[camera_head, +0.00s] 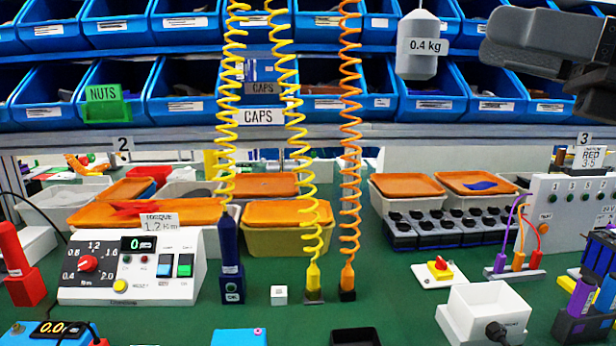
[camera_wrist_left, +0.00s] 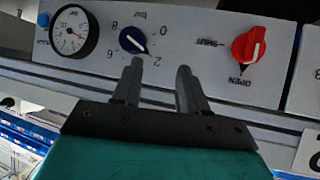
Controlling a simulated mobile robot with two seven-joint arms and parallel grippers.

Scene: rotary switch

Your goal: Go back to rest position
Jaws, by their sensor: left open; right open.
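My left gripper (camera_wrist_left: 159,72) is open in the left wrist view, with empty space between its two dark fingers. It points at a grey panel (camera_wrist_left: 190,45) that appears upside down. A blue rotary knob (camera_wrist_left: 133,40) with a white pointer lies just beyond the left fingertip. I cannot tell whether they touch. A red knob (camera_wrist_left: 249,46) marked SHUT and OPEN is to the right, apart from the fingers. My right gripper (camera_head: 487,52) is at the upper right of the head view, in front of the blue bins, open with nothing seen in it. My left gripper is outside the head view.
A round gauge (camera_wrist_left: 73,32) sits left of the blue knob. Coiled yellow (camera_head: 312,200) and orange (camera_head: 350,150) cords and a 0.4 kg weight (camera_head: 418,45) hang over the green table. A torque box (camera_head: 130,285) and a red-yellow switch (camera_head: 438,268) stand on it.

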